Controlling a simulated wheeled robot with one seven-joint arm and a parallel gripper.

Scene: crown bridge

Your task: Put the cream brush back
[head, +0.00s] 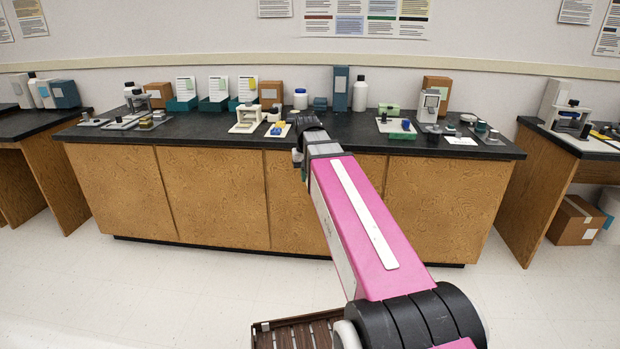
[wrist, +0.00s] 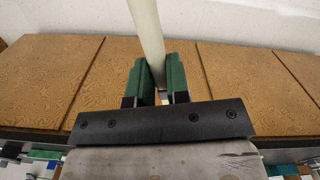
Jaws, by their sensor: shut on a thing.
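In the wrist view the cream brush (wrist: 148,28) shows as a long, pale, plain shaft. My gripper (wrist: 159,78) is shut on it, with one green finger on each side. The shaft runs from between the fingers up past the top edge, so its far end is out of view. I cannot see any bristles. In the head view my arm's end (head: 301,158) is in front of the black counter's (head: 225,131) front edge. My arm hides the brush and most of the gripper there.
A cream stand (head: 247,119) and a white tray with a blue block (head: 278,129) are on the counter left of my arm. Boxes and bottles line the back. The floor in front is clear.

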